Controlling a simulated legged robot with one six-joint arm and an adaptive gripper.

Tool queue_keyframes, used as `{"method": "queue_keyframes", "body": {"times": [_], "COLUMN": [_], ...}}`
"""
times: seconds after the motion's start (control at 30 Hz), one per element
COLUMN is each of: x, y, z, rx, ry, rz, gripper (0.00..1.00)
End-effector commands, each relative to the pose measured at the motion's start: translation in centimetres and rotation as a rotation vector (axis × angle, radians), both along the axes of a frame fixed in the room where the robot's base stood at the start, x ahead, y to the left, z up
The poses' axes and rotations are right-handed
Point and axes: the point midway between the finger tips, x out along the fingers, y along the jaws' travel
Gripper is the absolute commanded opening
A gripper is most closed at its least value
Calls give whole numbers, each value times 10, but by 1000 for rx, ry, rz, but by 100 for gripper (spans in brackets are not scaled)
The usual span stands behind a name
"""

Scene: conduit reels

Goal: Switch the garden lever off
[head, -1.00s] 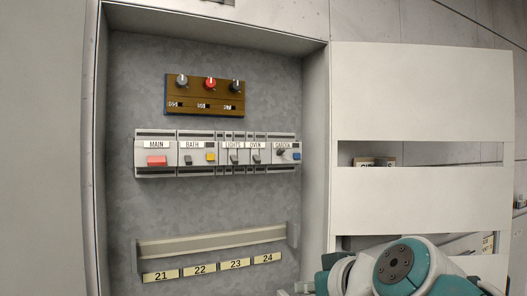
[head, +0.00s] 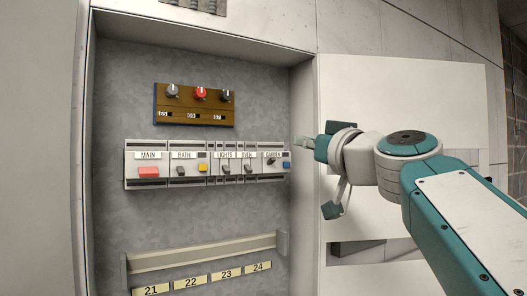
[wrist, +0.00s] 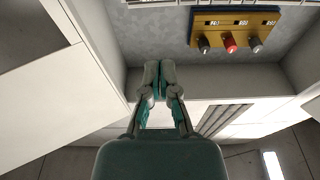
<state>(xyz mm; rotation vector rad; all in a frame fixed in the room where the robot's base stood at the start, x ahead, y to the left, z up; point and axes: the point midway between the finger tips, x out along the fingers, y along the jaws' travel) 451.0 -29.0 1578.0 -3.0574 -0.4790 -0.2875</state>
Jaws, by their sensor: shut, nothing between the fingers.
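The garden module (head: 276,155) is the rightmost unit in the breaker row in the head view. Its small dark lever (head: 271,161) sits under the GARDEN label, beside a blue button (head: 286,165). The lever's exact tilt is too small to tell. My gripper (head: 304,142) is just right of the module and slightly higher, near the cabinet's right wall, apart from the lever. In the wrist view my gripper (wrist: 159,72) has its fingertips together and is empty. The garden lever is not visible there.
The row also holds MAIN with a red switch (head: 148,173), BATH with a yellow button (head: 203,168), LIGHTS and OVEN. A brown knob panel (head: 194,105) is above; a grey rail (head: 205,252) is below.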

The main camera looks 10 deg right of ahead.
Motion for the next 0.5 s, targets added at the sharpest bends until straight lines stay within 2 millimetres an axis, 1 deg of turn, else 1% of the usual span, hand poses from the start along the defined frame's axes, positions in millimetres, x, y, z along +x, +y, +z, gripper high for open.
{"method": "queue_keyframes", "body": {"times": [0.03,0.2,0.33,0.5], "x": [4,30,51,72], "y": [5,15,21,26], "z": [0,5,9,13], "rx": [-2,-3,-3,0], "ry": [0,2,2,1], "rz": [5,8,7,5], "gripper": [0,0,0,0]}}
